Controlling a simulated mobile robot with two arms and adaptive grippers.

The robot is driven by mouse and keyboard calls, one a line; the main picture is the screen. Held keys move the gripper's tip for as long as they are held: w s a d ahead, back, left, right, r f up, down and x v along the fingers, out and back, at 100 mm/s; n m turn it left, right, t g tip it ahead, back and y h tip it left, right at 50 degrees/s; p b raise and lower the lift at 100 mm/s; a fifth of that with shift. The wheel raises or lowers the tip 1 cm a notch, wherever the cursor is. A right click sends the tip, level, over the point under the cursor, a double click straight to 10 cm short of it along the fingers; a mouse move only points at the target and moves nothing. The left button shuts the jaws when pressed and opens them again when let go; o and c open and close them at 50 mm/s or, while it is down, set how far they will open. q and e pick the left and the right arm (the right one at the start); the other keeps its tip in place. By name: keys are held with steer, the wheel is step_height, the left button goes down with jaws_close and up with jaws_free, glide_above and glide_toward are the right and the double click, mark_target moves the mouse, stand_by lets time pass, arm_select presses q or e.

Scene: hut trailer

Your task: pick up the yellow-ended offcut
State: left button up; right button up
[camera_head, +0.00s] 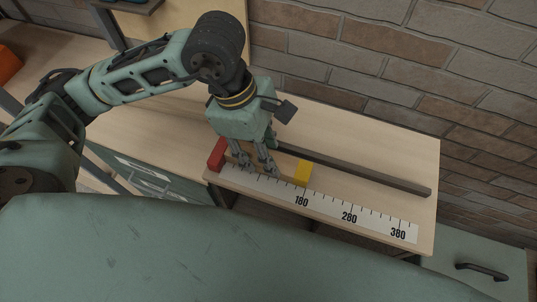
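The yellow-ended offcut (303,173) lies on the pale wooden bench beside a white ruler strip. Its yellow end shows near the 180 mark. Its wooden body runs left behind my fingers, towards a red block (217,155) at the ruler's left end. My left gripper (257,171) points down at the offcut's body, left of the yellow end. Its two fingers stand apart with a gap between them. Whether they touch the offcut cannot be told. The fingers hide part of the offcut. My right gripper is not in view.
The ruler strip (349,215) runs along the bench's front edge. A dark rail (370,176) lies behind the offcut, before a brick wall (400,70). The bench (400,150) is clear behind the rail. A drawer with a dark handle (482,271) is at lower right.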

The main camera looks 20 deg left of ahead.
arm_select(q)
steer(key=shift+d+f, duration=0.15)
steer(key=shift+f, duration=0.5)
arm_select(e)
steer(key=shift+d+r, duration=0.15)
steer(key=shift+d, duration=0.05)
arm_select(q)
steer(key=shift+c, duration=0.5)
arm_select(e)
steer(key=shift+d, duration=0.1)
arm_select(q)
steer(key=c, duration=0.9)
steer(key=shift+r+p, duration=0.3)
steer(key=shift+r, duration=0.25)
steer(key=r, duration=0.2)
steer(key=r+p, duration=0.1)
steer(key=shift+d+r+p, duration=0.3)
steer(key=shift+d+r, duration=0.1)
steer(key=s+d+r+p, duration=0.2)
steer(key=d+r, duration=0.4)
steer(key=d, duration=0.4)
steer(key=shift+s+d, duration=0.25)
steer(key=shift+s, duration=0.4)
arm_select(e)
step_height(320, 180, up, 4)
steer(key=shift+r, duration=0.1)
